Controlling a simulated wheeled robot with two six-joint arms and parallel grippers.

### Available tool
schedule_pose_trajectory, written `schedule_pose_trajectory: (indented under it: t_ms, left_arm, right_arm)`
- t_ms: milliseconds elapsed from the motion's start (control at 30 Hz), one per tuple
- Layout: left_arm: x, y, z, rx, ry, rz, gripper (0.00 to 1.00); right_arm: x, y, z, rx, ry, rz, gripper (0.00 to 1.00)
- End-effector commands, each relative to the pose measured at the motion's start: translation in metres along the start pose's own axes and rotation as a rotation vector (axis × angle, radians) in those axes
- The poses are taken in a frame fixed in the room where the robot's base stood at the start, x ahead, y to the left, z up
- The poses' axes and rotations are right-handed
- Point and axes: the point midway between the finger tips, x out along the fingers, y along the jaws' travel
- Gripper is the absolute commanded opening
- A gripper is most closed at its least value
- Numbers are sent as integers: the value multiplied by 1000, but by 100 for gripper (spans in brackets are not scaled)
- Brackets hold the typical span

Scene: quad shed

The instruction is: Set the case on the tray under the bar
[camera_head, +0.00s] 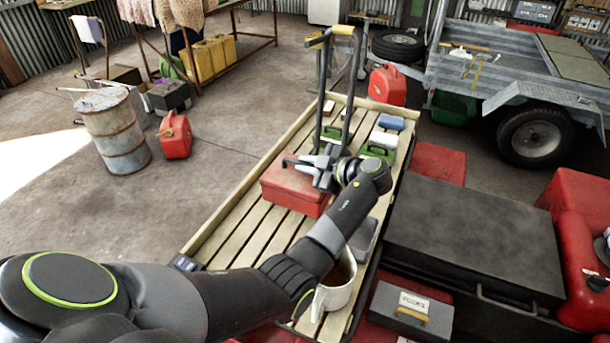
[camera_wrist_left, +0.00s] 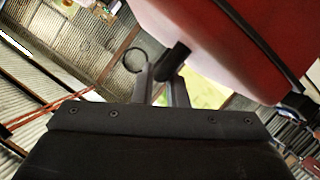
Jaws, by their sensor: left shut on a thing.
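A red case (camera_head: 292,190) with a dark handle is on or just above the wooden slatted tray (camera_head: 232,229); I cannot tell whether it touches the slats. The bar (camera_head: 342,30), yellow-gripped on dark uprights, rises beyond the case. My left gripper (camera_head: 312,170) is at the top of the case. In the left wrist view its fingers (camera_wrist_left: 170,82) are shut on the dark handle, and the red case (camera_wrist_left: 225,40) fills the upper right. My left forearm hides part of the tray. My right gripper is not in view.
A large dark chest (camera_head: 475,235) stands to the right. Bare slats show left of the red case.

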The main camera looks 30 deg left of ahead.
Motion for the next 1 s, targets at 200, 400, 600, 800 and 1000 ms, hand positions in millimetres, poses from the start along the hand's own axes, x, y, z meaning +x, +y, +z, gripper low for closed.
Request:
schedule_pose_trajectory:
  t_ms: [200,400,600,800,1000]
  left_arm:
    - [8,-14,19,4,3,0,0]
    - [12,-20,28,-1,1,2,0]
    - [12,-22,30,2,-1,-2,16]
    - [12,-22,29,2,0,-2,34]
    - [12,-22,29,2,0,-1,34]
  right_arm:
    - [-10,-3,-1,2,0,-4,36]
    - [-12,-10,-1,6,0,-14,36]
    - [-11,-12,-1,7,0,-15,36]
    - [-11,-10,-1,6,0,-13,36]
    - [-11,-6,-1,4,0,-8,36]
